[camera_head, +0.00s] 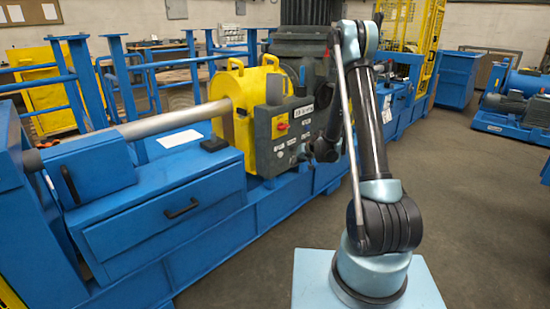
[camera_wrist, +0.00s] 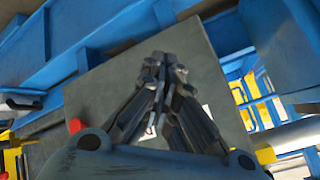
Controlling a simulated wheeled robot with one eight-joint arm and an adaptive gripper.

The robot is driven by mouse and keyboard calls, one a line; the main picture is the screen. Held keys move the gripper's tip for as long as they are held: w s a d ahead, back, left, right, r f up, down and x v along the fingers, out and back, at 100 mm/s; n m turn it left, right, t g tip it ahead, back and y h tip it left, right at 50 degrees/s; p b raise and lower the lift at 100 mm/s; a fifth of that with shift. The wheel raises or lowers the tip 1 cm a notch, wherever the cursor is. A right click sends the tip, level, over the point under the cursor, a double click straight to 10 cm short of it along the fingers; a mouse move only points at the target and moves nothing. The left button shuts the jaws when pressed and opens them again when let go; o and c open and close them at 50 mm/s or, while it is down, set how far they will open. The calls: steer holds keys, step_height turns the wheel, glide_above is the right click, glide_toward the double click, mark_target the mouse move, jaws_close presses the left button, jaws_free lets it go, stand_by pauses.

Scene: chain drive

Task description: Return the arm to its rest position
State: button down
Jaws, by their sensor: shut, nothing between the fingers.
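My arm stands on its light-blue base at the right of the head view, bent high at the elbow. My gripper (camera_wrist: 165,65) shows in the wrist view with its dark fingers drawn together at the tips. They are shut and hold nothing. Behind the fingers is a flat grey surface (camera_wrist: 215,62), with a red part (camera_wrist: 75,125) at its lower left. I cannot tell the gap between fingertips and surface. In the head view my forearm reaches away near the grey control panel (camera_head: 284,152), and the gripper is hard to make out there.
The panel has a red switch (camera_head: 281,126) and stands beside a yellow housing (camera_head: 232,135) on a long blue machine. A grey shaft (camera_head: 175,121) enters the housing from the left. A blue drawer cabinet (camera_head: 165,212) is in front. The floor (camera_head: 470,200) at right is clear.

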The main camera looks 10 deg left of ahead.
steer(key=shift+r, duration=0.1)
steer(key=s+d+r+g+h, duration=0.1)
steer(key=s+d+r+h, duration=0.1)
steer(key=s+d+r, duration=0.65)
steer(key=s+d+r+g+h, duration=0.1)
steer(key=s+d+r, duration=0.3)
steer(key=s+r, duration=0.8)
steer(key=s+d+f+h, duration=0.1)
steer(key=s+d, duration=0.2)
steer(key=s, duration=0.7)
steer(key=s+d+f+m+g+h, duration=0.1)
steer(key=s+d, duration=0.3)
steer(key=s, duration=0.6)
steer(key=s+d+f+g+h, duration=0.1)
steer(key=s+d+f, duration=0.1)
steer(key=s, duration=0.8)
steer(key=shift+d+m, duration=0.3)
steer(key=shift+d, duration=0.35)
steer(key=shift+w+f, duration=0.2)
steer(key=shift+w, duration=0.15)
stand_by(1.3)
